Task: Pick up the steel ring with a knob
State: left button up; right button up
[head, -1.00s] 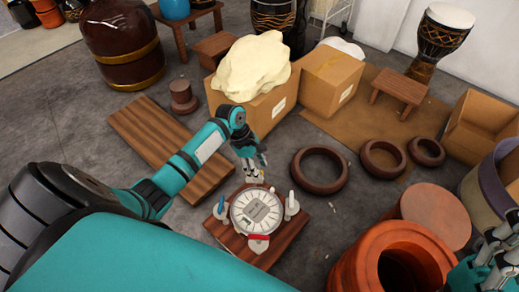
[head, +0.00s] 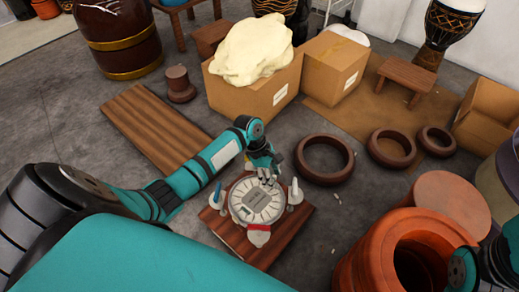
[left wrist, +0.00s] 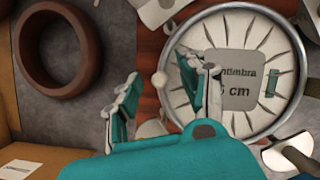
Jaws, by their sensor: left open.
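The steel ring (head: 230,209) runs around a pale round plate with radial slots on a wooden board (head: 288,235). The ring also shows in the left wrist view (left wrist: 232,8), with printed text on a grey label inside it. A small pale round knob (left wrist: 160,79) sits at its left side there. My left gripper (head: 267,181) is open just above the far edge of the ring. In the left wrist view its fingers (left wrist: 159,75) stand on either side of the knob, apart from it. My right gripper (head: 482,268) is partly cut off at the lower right.
Upright pegs (head: 295,191) and a red-and-white piece (head: 259,235) stand close around the ring. A brown ring (head: 325,178) lies on the floor beyond the board. An orange drum shell (head: 365,265) stands at right. Cardboard boxes (head: 250,99) are behind.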

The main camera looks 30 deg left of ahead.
pick_arm(q)
jog(key=shift+f, duration=0.15)
grip_shut()
dwell(0.4)
